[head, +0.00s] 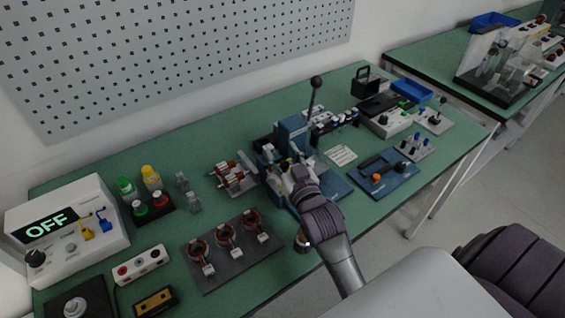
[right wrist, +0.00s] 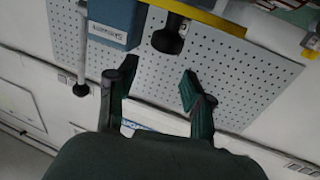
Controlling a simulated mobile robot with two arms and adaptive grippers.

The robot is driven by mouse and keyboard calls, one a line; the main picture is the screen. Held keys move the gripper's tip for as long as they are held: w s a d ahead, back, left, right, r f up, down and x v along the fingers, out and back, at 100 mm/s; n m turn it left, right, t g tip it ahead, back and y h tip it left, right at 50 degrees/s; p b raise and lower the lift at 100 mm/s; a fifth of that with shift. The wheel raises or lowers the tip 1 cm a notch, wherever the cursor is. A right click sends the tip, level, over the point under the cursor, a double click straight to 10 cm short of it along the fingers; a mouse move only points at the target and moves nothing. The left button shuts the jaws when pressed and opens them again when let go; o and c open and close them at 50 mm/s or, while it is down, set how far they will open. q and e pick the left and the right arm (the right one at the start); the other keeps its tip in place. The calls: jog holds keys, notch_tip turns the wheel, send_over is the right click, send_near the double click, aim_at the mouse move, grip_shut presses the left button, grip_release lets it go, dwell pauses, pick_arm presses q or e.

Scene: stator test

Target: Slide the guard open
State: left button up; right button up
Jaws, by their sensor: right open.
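A blue press (head: 291,133) stands mid-table, with a lever (head: 314,96) topped by a black ball. My right gripper (head: 291,176) is open in front of its lower part and hides some of it. In the right wrist view, my right gripper (right wrist: 158,92) has its two fingers apart with nothing held between them. Beyond the fingertips are the press's blue labelled head (right wrist: 112,24), a black cylindrical part (right wrist: 170,35) and a yellow bar (right wrist: 205,16). I cannot tell which part is the guard. My left gripper is not in view.
Left of the press are a coil stand (head: 234,177) and a dark plate with copper-wound stators (head: 222,272). A blue fixture (head: 397,183) lies to the right. A white box reading OFF (head: 95,243) stands far left. A second table (head: 440,62) holds a clear-walled box (head: 490,62).

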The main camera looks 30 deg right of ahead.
aim_at(283, 164)
notch_tip(283, 164, up, 7)
jog(key=shift+f, duration=0.15)
jog(key=shift+f, duration=0.1)
dwell(0.5)
